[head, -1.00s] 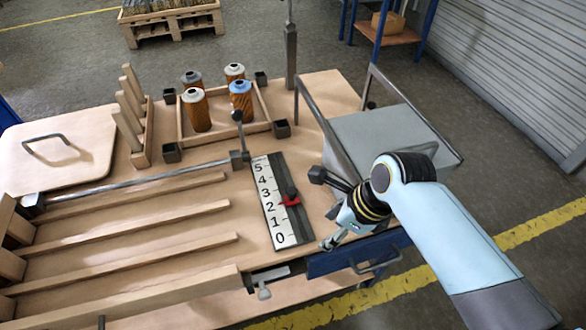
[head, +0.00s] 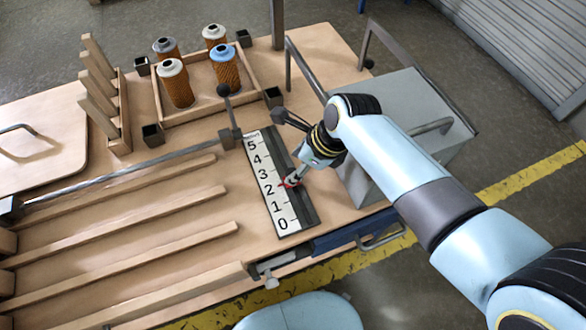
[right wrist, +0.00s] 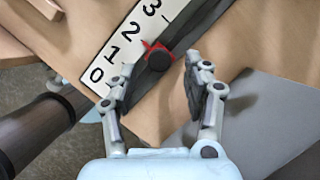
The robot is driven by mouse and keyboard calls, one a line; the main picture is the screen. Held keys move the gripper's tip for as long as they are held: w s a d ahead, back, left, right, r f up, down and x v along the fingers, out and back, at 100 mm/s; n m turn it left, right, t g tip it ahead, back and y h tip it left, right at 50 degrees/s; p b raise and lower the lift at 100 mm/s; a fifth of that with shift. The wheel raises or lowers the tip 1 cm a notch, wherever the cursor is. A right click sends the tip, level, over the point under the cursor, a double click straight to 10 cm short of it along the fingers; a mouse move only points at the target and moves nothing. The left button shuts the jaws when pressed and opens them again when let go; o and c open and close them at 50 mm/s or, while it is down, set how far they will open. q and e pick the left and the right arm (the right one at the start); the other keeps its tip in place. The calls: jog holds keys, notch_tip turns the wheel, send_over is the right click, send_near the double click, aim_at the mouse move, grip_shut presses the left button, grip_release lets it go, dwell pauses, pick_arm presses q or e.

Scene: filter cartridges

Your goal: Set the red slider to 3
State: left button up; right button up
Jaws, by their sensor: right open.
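The red slider (head: 290,184) sits on the dark track (head: 302,200) beside the white number scale (head: 273,187), which runs from 0 to 5. Its red pointer is level with about 2. In the right wrist view, the slider's red base (right wrist: 151,46) shows under a round black knob (right wrist: 159,60). My right gripper (right wrist: 159,64) is open, with one finger on each side of the knob, and no clear contact shows. In the head view, the right gripper (head: 292,180) partly covers the slider. My left gripper is not in view.
A grey metal box (head: 405,100) with a handle stands right of the scale, close to my right arm. A wooden tray (head: 250,88) with several filter cartridges lies behind. A black-knobbed lever (head: 228,108) stands near the scale's far end. Wooden rails lie left.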

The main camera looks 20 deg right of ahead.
jog(key=shift+b+x, duration=0.3)
jog(key=shift+x, duration=1.25)
jog(key=c, duration=0.3)
grip_shut()
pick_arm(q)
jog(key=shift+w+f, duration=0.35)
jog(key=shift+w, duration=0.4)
